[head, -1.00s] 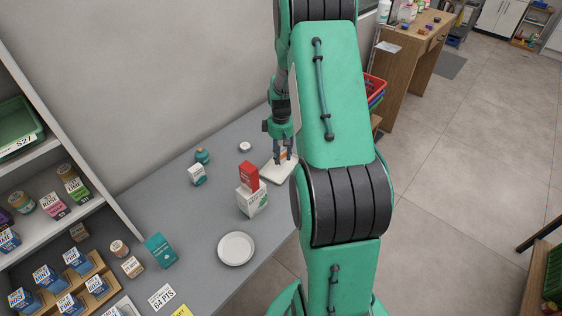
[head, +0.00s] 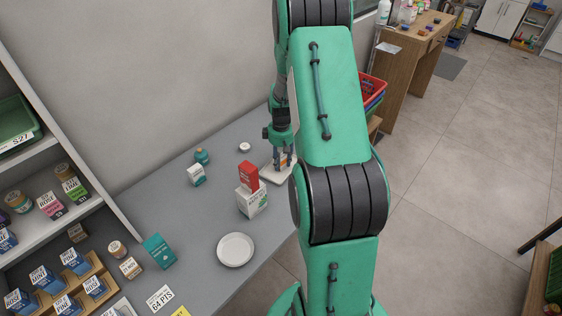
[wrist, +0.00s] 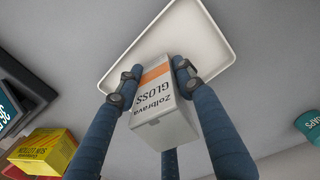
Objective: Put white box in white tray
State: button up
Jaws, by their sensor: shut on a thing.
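My gripper (head: 282,160) is shut on a white box with an orange band, marked "Zolbrava GLOSS" in the wrist view (wrist: 160,104). The fingers press on its two sides. The white tray (wrist: 205,38) lies beyond the box in the wrist view, and the box overlaps the tray's near edge there. In the head view the box is over the white tray (head: 275,178), which my arm partly hides. I cannot tell whether the box touches the tray.
A red box (head: 249,177) and a white-green box (head: 252,201) stand just left of the tray. A round white dish (head: 236,250), a teal box (head: 159,251), a small white-teal box (head: 196,175) and a teal jar (head: 202,157) are on the grey counter. Shelves stand at left.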

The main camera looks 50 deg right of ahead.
jog(key=shift+f, duration=0.15)
jog(key=o, duration=1.2)
jog(key=shift+c, duration=0.2)
notch_tip(320, 180, up, 12)
jog(key=p, duration=0.3)
jog(key=shift+r, duration=0.2)
